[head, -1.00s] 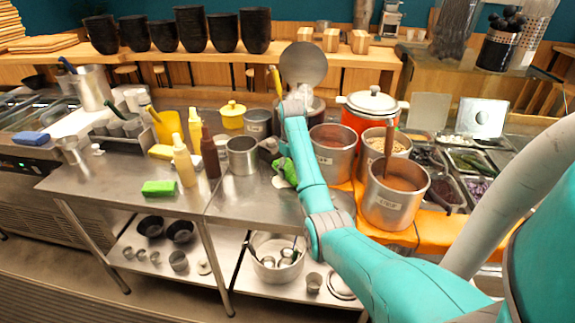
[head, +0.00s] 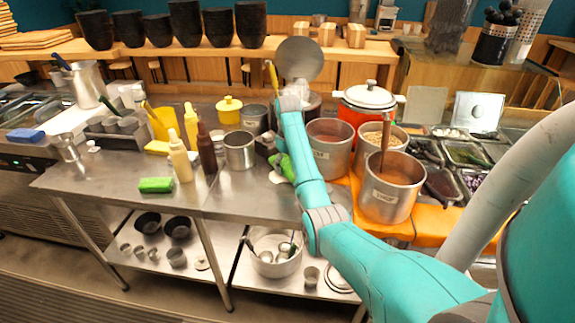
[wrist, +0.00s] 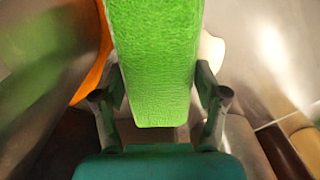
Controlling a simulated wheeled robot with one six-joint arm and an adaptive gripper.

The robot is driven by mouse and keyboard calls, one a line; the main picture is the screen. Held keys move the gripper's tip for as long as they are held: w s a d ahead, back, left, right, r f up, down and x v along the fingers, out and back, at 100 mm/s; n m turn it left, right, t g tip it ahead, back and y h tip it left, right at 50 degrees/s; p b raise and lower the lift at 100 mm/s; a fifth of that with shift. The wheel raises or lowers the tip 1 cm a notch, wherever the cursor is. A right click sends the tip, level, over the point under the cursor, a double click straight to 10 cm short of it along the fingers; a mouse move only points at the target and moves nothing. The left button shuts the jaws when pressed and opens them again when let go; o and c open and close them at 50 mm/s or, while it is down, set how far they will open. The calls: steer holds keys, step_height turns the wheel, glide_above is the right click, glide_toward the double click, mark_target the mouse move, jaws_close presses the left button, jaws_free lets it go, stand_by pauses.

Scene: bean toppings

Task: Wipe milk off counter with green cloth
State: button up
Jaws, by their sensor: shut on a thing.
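My gripper (wrist: 160,100) is shut on the green cloth (wrist: 155,60), which stands out between its two fingers in the wrist view. In the head view the gripper (head: 268,146) is low over the steel counter (head: 245,202), partly behind my arm. The cloth (head: 286,165) shows beside my forearm, close to the counter top. A small white patch (head: 277,176), perhaps the milk, lies just below the cloth. A white shape (wrist: 211,50) also shows beside the cloth in the wrist view. My arm hides part of this area.
A steel pot (head: 240,150) and brown and yellow bottles (head: 207,150) stand left of my gripper. Large pots (head: 330,148) stand close on the right over an orange surface (head: 390,226). A green sponge (head: 156,185) lies at the front left. The counter's front middle is clear.

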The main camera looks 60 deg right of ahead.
steer(key=shift+f, duration=0.15)
steer(key=shift+s+d, duration=0.25)
steer(key=shift+d, duration=0.35)
steer(key=shift+s+d, duration=0.2)
steer(key=shift+d, duration=0.35)
steer(key=shift+s+d, duration=0.25)
steer(key=shift+d, duration=0.25)
steer(key=shift+s+d, duration=0.2)
steer(key=shift+d, duration=0.25)
steer(key=shift+c, duration=1.2)
steer(key=shift+s+d, duration=0.1)
steer(key=shift+d, duration=0.15)
steer(key=shift+w+a+f, duration=0.1)
steer(key=shift+w+a, duration=0.05)
steer(key=shift+a, duration=0.4)
steer(key=shift+w+a, duration=0.15)
steer(key=shift+a, duration=0.4)
steer(key=shift+w+a, duration=0.35)
steer(key=shift+a, duration=0.25)
steer(key=shift+w+a, duration=0.3)
steer(key=shift+a, duration=0.3)
